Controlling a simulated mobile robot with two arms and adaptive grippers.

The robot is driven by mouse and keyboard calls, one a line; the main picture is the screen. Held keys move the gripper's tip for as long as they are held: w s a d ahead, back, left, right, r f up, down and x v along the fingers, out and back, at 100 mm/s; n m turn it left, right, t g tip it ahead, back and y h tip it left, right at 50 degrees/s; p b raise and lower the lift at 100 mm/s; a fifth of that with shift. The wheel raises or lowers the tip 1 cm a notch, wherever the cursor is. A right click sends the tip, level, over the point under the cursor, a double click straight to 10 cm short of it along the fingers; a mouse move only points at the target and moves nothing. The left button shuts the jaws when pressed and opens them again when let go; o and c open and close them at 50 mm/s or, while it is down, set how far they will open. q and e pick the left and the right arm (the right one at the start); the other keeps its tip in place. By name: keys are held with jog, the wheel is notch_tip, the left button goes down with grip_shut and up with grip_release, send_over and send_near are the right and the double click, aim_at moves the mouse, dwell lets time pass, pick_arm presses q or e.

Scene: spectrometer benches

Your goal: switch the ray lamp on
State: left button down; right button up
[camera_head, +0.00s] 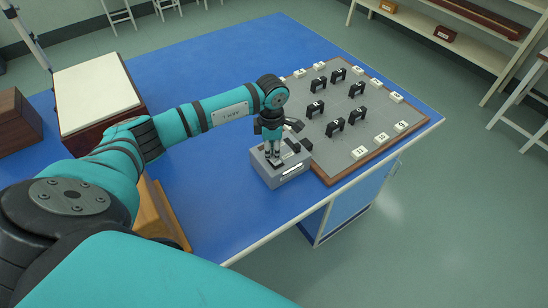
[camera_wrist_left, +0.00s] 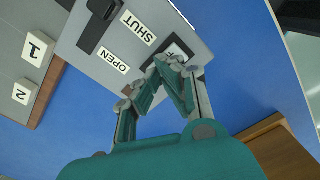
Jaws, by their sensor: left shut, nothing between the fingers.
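The ray lamp, a small grey box (camera_head: 268,175), stands on the blue table at the left edge of the pegged board. It also fills the top of the left wrist view (camera_wrist_left: 178,17), with labels reading OPEN and SHUT beside a black lever (camera_wrist_left: 97,28). A switch plate with a dark frame (camera_wrist_left: 180,50) lies by the fingertips, and its lettering is mostly hidden. My left gripper (camera_head: 274,161) points down onto the lamp's top, fingers together and empty. In the left wrist view my gripper (camera_wrist_left: 166,66) is at the switch plate; I cannot tell whether it touches.
A grey board (camera_head: 350,153) with black arches and white numbered blocks lies right of the lamp. A white-topped box (camera_head: 95,95) and a brown box (camera_head: 17,122) stand at the left. A wooden block (camera_head: 165,212) is near my arm. The blue table's back is clear.

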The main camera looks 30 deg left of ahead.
aim_at(272, 157)
pick_arm(q)
jog(key=shift+r+p, duration=1.7)
jog(key=shift+r, duration=1.65)
jog(key=shift+f, duration=0.15)
